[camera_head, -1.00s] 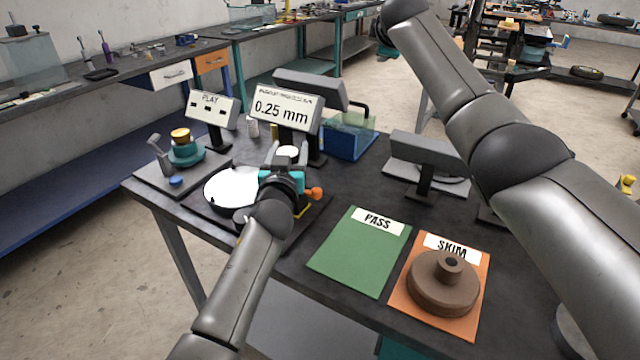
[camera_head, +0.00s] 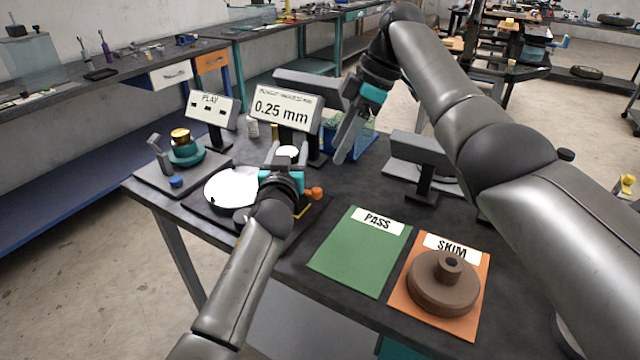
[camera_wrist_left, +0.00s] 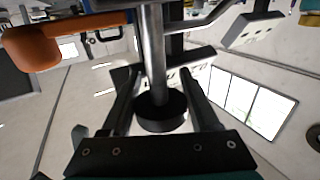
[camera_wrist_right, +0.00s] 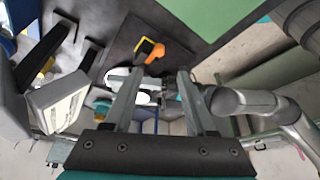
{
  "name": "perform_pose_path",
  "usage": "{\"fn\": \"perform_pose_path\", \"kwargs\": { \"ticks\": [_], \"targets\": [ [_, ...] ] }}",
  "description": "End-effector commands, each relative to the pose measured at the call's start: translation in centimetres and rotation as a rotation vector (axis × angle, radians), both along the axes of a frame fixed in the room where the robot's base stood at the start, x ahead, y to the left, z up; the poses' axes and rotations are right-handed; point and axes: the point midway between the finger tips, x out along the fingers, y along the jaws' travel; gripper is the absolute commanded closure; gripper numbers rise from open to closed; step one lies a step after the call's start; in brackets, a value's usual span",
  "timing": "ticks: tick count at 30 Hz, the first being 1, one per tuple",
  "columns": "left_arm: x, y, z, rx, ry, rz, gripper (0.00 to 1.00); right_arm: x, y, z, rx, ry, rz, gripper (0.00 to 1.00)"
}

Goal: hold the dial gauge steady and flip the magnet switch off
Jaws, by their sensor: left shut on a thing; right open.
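The dial gauge (camera_head: 288,152) stands beside the bright round plate, its upper part showing above my left gripper (camera_head: 283,168). In the left wrist view my left gripper (camera_wrist_left: 163,98) has its fingers on both sides of a black round part of the gauge (camera_wrist_left: 160,112), below a metal post. An orange knob (camera_head: 314,193), which looks like the magnet switch, sticks out right of that gripper; yellow (camera_head: 302,209) shows below it. My right gripper (camera_head: 347,140) is open and empty, above the table, up and right of the knob. In the right wrist view the orange knob (camera_wrist_right: 152,50) lies beyond its fingertips (camera_wrist_right: 157,82).
A display reading 0.25 mm (camera_head: 282,108) and a PLAY panel (camera_head: 211,107) stand behind. A blue bin (camera_head: 350,144) is behind my right gripper. A green PASS mat (camera_head: 355,255) and an orange SKIM mat (camera_head: 465,325) with a brown hub (camera_head: 440,285) lie in front.

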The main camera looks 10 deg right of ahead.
Motion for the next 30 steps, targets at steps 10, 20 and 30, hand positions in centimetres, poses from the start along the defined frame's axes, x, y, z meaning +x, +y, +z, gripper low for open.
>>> {"fn": "perform_pose_path", "kwargs": {
  "ticks": [10,20,30],
  "targets": [
    [0.0,0.1,-0.1,0.0,0.001,0.001,1.0,0.2,2.7,-6.4,-0.002,0.002,-0.001,0.44],
    [0.0,0.0,-0.1,0.0,0.001,0.001,1.0,0.4,3.9,-9.7,-0.003,-0.002,-0.003,0.44],
    [0.0,0.0,-0.1,0.0,0.001,0.001,1.0,0.5,4.0,-9.8,-0.003,-0.002,-0.003,0.48]
  ]
}}
